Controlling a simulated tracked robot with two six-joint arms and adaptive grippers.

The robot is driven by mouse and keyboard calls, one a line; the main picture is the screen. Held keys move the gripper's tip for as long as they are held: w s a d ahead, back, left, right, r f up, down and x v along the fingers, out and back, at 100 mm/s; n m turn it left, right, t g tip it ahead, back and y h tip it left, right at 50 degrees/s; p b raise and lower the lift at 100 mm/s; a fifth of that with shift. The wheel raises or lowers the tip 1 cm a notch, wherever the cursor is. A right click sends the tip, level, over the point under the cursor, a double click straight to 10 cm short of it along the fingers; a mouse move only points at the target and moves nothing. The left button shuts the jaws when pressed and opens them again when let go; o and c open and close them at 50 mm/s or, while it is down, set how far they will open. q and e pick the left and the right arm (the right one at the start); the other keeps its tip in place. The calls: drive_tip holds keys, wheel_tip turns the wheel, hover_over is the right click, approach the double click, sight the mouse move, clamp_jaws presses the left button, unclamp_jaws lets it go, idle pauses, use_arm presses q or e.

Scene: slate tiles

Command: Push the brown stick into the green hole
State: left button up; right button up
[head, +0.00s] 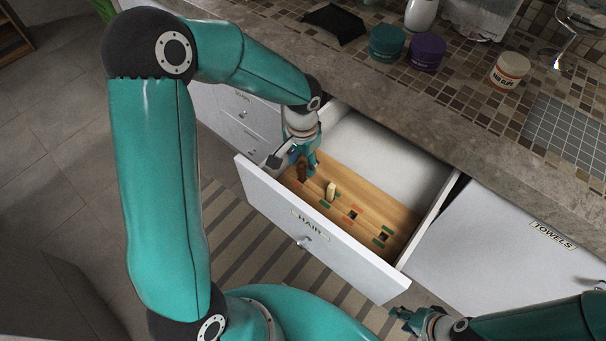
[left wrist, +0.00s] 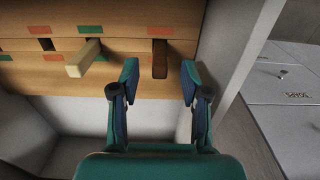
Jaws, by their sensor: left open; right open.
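A brown stick (head: 302,168) stands in a wooden board (head: 379,200) in the open drawer, between orange marks. In the left wrist view the brown stick (left wrist: 160,60) shows between the tips of my open left gripper (left wrist: 159,70), touching neither finger. In the head view my left gripper (head: 300,160) is at the drawer's left end and partly covers the stick. A cream stick (head: 331,191) stands beside it between green marks. An empty hole with green marks (head: 382,237) is at the board's right end. My right gripper (head: 405,318) is open and empty, outside the drawer.
An empty hole with orange marks (head: 352,215) lies between the cream stick and the green hole. The drawer front (head: 318,238) and side walls enclose the board. The counter above holds a teal jar (head: 387,43), a purple jar (head: 427,52) and a cream jar (head: 509,70).

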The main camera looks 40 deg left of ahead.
sight(302, 175)
use_arm(q)
wheel_tip(302, 175, down, 3)
drive_tip(key=shift+r, duration=0.2)
drive_tip(key=c, duration=0.9)
drive_tip(key=shift+o, duration=0.2)
drive_tip(key=shift+r, duration=0.1)
